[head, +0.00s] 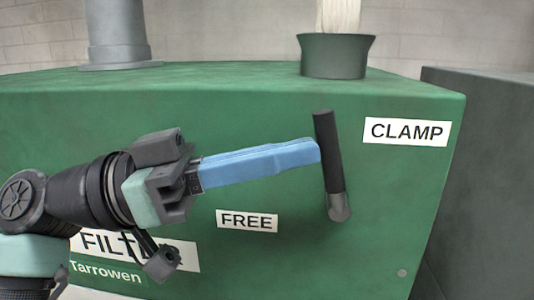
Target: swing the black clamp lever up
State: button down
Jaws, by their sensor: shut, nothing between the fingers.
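The black clamp lever (328,150) is on the front face of the green machine, right of the middle in the head view. It stands nearly upright, its top leaning slightly left, above a grey metal pivot (340,206) at its lower end. My gripper (318,150) reaches in from the left with its blue fingers shut together and nothing between them. The fingertips are at the left side of the lever, around its middle. They appear to touch it, but I cannot be sure of contact.
The green machine (262,105) carries a CLAMP label (406,132) right of the lever and a FREE label (247,221) at lower left. A FILTER sign (185,256) is partly behind my arm. A grey pipe (118,32) and a dark green collar (336,56) stand on top.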

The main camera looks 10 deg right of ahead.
jog(key=shift+s+d+r+m+y+p, duration=0.15)
jog(key=shift+d+r+y+p, duration=0.2)
jog(key=shift+y, duration=0.35)
jog(key=shift+s+d+r+m+y+p, duration=0.15)
jog(key=shift+d+r+y+p, duration=0.1)
jog(key=shift+d+y+p, duration=0.35)
jog(key=shift+a, duration=0.1)
